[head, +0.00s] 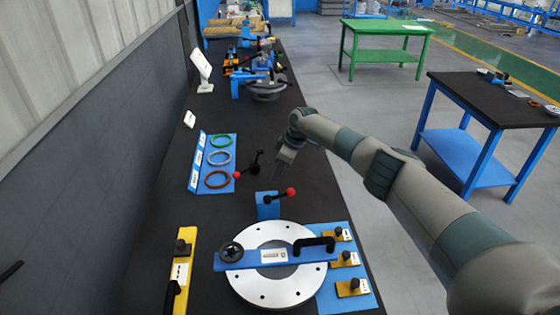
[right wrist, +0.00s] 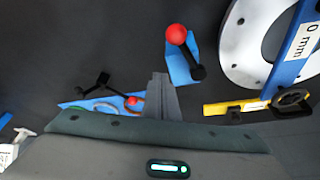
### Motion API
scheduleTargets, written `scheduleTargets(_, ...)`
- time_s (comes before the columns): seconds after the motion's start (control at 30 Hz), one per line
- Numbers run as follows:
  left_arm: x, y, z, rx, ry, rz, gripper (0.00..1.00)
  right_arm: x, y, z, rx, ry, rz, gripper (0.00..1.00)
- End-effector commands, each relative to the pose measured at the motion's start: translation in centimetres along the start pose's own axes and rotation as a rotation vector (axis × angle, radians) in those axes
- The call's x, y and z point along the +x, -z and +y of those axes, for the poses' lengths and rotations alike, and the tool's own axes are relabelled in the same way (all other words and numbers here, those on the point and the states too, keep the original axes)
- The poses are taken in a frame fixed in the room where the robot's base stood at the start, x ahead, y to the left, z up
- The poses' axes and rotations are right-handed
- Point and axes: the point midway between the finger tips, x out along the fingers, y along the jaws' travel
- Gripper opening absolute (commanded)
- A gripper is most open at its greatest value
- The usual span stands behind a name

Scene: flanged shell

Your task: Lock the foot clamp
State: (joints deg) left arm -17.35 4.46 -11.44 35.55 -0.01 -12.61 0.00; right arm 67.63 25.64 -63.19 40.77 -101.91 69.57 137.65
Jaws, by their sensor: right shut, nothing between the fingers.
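A blue bracket (head: 267,210) stands at the far edge of the white flanged ring (head: 253,290). It carries a black lever with a red ball (head: 291,193), which points to the right. I take this for the foot clamp. In the right wrist view the blue bracket (right wrist: 179,68) and red ball (right wrist: 176,34) lie beyond my fingertips. My right gripper (head: 277,180) is shut and empty, above the bench behind the bracket and apart from it. It also shows in the right wrist view (right wrist: 160,77). My left gripper is not in view.
A blue bar (head: 235,262) with a black handle and knob crosses the ring. A second black lever with a red ball (head: 237,175) stands by the blue rack (head: 196,170) of coloured rings. Yellow blocks (head: 352,287) sit at right, a yellow bar (head: 181,265) at left.

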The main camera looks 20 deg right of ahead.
Motion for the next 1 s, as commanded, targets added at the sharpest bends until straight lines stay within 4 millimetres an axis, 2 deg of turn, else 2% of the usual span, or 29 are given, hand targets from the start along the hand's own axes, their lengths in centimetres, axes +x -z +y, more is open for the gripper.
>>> scheduleTargets(0.6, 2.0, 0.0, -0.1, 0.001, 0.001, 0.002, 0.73, -6.8, 0.9, -1.9, -0.003, -0.001, 0.002, 0.00)
scheduleTargets(1.0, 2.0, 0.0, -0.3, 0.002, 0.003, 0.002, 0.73, -7.5, 0.9, -2.0, -0.001, 0.000, 0.000, 0.00)
